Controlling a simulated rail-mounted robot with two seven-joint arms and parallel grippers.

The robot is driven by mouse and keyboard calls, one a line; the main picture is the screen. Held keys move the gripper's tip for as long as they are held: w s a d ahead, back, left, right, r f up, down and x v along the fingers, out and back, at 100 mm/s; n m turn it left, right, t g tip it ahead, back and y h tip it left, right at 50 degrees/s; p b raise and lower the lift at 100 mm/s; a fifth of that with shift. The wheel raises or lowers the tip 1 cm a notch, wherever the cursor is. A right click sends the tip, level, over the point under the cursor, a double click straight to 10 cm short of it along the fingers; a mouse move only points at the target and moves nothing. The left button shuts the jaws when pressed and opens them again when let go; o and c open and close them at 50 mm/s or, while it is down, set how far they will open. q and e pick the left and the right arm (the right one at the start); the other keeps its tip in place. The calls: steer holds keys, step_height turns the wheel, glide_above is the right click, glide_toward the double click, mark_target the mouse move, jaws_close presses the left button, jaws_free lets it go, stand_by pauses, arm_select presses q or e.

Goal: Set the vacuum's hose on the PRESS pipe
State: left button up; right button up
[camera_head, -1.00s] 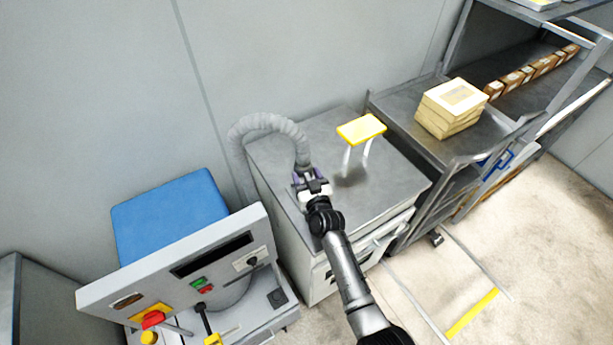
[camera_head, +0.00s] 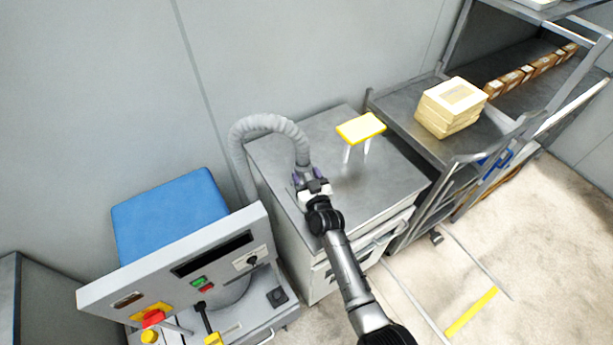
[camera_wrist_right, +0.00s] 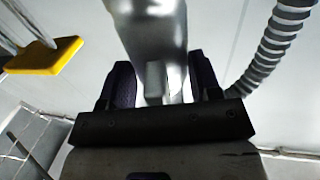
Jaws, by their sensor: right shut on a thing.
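The vacuum's grey ribbed hose (camera_head: 262,124) rises beside the cabinet and arches over to its worktop. My right gripper (camera_head: 311,178) is shut on the hose's end, over the left part of the worktop. In the right wrist view the dark fingers (camera_wrist_right: 160,70) sit either side of a pale grey end piece (camera_wrist_right: 152,35), and the ribbed hose (camera_wrist_right: 272,45) curves down at right. I cannot tell whether the hose end touches anything below it. A yellow plate (camera_head: 361,128) stands on two pale legs, right of and behind the gripper. No PRESS lettering is readable. My left gripper is not in view.
The cabinet's grey metal worktop (camera_head: 395,185) is clear right of the gripper. A control panel (camera_head: 185,268) with a blue pad (camera_head: 170,215) behind it stands at left. A shelf cart with stacked cream boxes (camera_head: 451,108) stands at right. A wall is behind.

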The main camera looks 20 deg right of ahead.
steer(key=shift+f, duration=0.25)
steer(key=shift+f+b, duration=0.3)
steer(key=shift+b, duration=0.2)
steer(key=shift+f, duration=0.35)
